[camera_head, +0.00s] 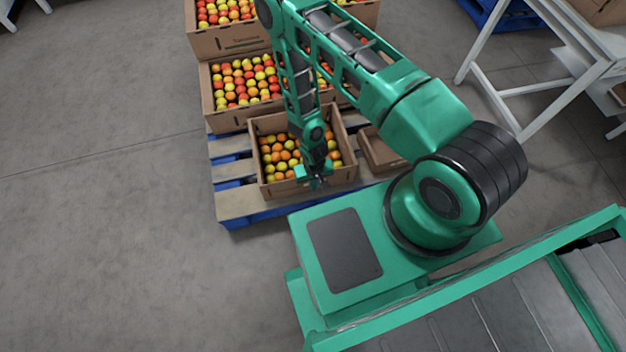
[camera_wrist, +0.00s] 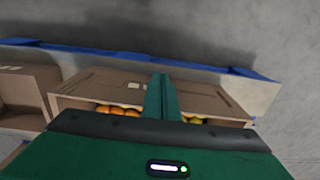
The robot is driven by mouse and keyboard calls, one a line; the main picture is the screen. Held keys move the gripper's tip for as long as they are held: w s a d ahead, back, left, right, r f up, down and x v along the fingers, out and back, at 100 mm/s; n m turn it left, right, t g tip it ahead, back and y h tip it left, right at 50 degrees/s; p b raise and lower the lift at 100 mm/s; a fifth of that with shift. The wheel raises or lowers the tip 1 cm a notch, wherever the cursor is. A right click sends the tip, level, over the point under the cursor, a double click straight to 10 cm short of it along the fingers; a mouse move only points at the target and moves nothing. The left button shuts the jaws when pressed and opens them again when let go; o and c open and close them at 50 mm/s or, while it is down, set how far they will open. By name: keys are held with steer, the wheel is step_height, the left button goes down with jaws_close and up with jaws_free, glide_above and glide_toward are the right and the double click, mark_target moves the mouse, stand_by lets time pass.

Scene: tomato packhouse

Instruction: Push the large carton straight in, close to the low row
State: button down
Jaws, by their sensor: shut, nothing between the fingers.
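The large carton (camera_head: 308,185), brown and open-topped with red-orange and yellow tomatoes inside, stands upright on the near part of the pallet. Its near wall (camera_wrist: 205,98) also shows in the wrist view. Behind it is the low row of filled cartons (camera_head: 226,119); my arm hides part of this row. I cannot tell how wide the gap between them is. My gripper (camera_head: 316,180) is shut and empty, pointing down at the carton's near wall. Its fingers (camera_wrist: 161,97) overlap that wall in the wrist view; I cannot tell whether they touch it.
A smaller brown carton (camera_head: 380,152) stands right of the large one, partly behind my arm. The blue-edged wooden pallet (camera_head: 236,207) has bare slats at left and front. A taller stacked carton (camera_head: 222,42) stands behind. A white metal frame (camera_head: 497,72) stands right. Floor at left is clear.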

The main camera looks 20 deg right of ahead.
steer(key=shift+w+d+f, duration=0.2)
steer(key=shift+w+f, duration=1.5)
steer(key=shift+w, duration=0.3)
steer(key=shift+w, duration=0.1)
